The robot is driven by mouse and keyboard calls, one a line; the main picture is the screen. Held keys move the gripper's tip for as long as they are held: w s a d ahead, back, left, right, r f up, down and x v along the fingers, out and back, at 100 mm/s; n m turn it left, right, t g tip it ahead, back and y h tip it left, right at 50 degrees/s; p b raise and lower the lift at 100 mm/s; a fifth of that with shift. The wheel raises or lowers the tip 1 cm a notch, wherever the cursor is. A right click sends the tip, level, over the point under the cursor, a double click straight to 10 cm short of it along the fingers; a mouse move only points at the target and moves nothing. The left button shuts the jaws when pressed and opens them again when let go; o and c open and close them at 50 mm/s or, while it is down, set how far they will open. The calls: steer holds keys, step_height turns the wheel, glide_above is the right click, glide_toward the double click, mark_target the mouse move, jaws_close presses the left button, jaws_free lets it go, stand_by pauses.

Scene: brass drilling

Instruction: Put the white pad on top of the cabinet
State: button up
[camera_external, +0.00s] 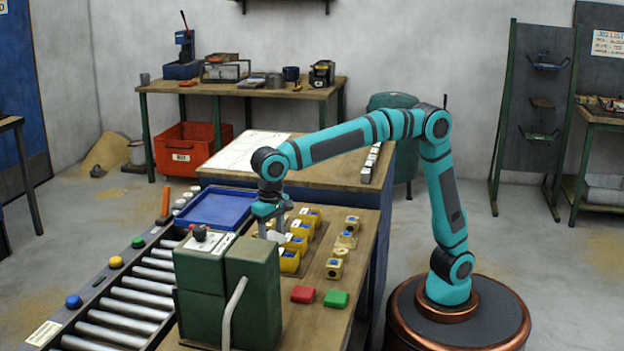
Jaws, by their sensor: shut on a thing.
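My gripper (268,213) points down over the near table, just behind the green cabinet, beside the row of yellow fixtures. It is shut on a small pale thing (276,236), which looks like the white pad. The cabinet and the fingers hide part of it, so its full shape is unclear. The green cabinet (252,285) stands at the table's front left.
A red pad (303,294) and a green pad (336,298) lie right of the cabinet. Yellow fixtures (290,262) and tan blocks (334,268) stand close to my gripper. A blue tray (215,208) and a roller conveyor (125,312) are at the left.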

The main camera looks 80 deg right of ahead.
steer(key=w+d+r+m, duration=0.15)
steer(key=w+d, duration=0.35)
steer(key=d, duration=0.6)
steer(key=w+d+r+m, duration=0.1)
steer(key=w+d+m, duration=0.3)
steer(key=d, duration=0.7)
steer(key=w+d+r+m, duration=0.1)
steer(key=w+d, duration=0.6)
steer(key=d, duration=0.4)
steer(key=s+d+r+m, duration=0.1)
steer(key=d+m, duration=0.2)
steer(key=d, duration=1.4)
steer(key=s+d+r+m, duration=0.1)
steer(key=d+m, duration=0.2)
steer(key=d, duration=1.4)
steer(key=shift+s+d+r+m, duration=0.25)
steer(key=shift+s+m, duration=0.05)
steer(key=shift+m, duration=0.05)
steer(key=shift+f, duration=5)
steer(key=shift+f, duration=0.1)
steer(key=o, duration=1)
